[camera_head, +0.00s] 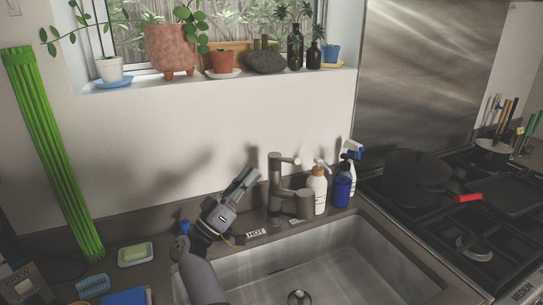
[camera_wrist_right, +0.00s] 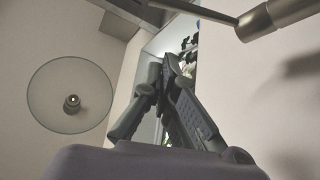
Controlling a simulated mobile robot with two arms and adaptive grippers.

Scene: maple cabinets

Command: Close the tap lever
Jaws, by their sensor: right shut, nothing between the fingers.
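The dark grey metal tap (camera_head: 275,186) stands upright behind the sink. A short arm with a pale end (camera_head: 288,160) sticks out to the right near its top, and a thicker part sits lower on its right. My right gripper (camera_head: 248,174) is just left of the tap, tilted up to the right, shut and empty. A small gap seems to separate it from the tap. In the right wrist view the fingers (camera_wrist_right: 168,62) meet at their tips, and a metal part of the tap (camera_wrist_right: 285,14) with a thin flat rod crosses the upper right. My left gripper is not in view.
A white soap bottle (camera_head: 317,190) and a blue spray bottle (camera_head: 342,188) stand right of the tap. The steel sink (camera_head: 345,255) is empty in front. A soap dish (camera_head: 135,254) lies left. Potted plants line the windowsill (camera_head: 215,87).

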